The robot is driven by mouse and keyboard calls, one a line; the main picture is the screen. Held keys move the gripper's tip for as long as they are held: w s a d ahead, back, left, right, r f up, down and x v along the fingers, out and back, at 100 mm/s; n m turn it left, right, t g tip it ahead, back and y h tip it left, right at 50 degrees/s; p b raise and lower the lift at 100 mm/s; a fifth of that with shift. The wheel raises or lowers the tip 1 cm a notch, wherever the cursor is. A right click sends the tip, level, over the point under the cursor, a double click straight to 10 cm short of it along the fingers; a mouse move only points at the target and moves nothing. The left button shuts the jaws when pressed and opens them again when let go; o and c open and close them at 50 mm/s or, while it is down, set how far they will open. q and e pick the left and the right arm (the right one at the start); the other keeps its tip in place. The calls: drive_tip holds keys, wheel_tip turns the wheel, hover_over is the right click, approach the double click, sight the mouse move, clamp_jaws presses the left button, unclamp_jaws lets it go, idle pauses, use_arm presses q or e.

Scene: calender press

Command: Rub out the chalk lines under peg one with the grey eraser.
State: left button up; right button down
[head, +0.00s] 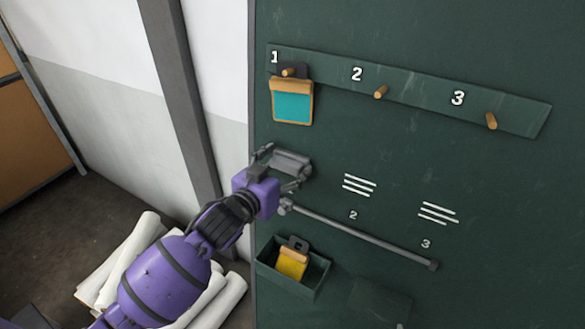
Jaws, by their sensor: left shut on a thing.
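My left gripper (284,173) is in front of the green board, below peg one (288,72), and is shut on the grey eraser (291,160). The eraser lies close to the board face; I cannot tell if it touches. The place where chalk lines of peg one would be is covered by the gripper and eraser, so no lines show there. Chalk lines (359,185) with the number 2 and chalk lines (438,213) with the number 3 show to the right. My right gripper is not in view.
A teal wood-framed tag (292,104) hangs on peg one. Peg two (380,92) and peg three (491,121) are bare. A grey bar (360,235) runs below the lines. A green box (310,282) holds a yellow tag (292,263).

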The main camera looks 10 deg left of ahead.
use_arm(q)
drive_tip(key=a, duration=0.1)
drive_tip(key=w+a, duration=0.1)
drive_tip(key=a, duration=0.2)
drive_tip(key=shift+w+a, duration=0.3)
drive_tip(key=shift+a, duration=0.1)
drive_tip(key=shift+s, duration=0.15)
drive_tip(key=shift+v, duration=2.9)
drive_tip(key=v, duration=0.3)
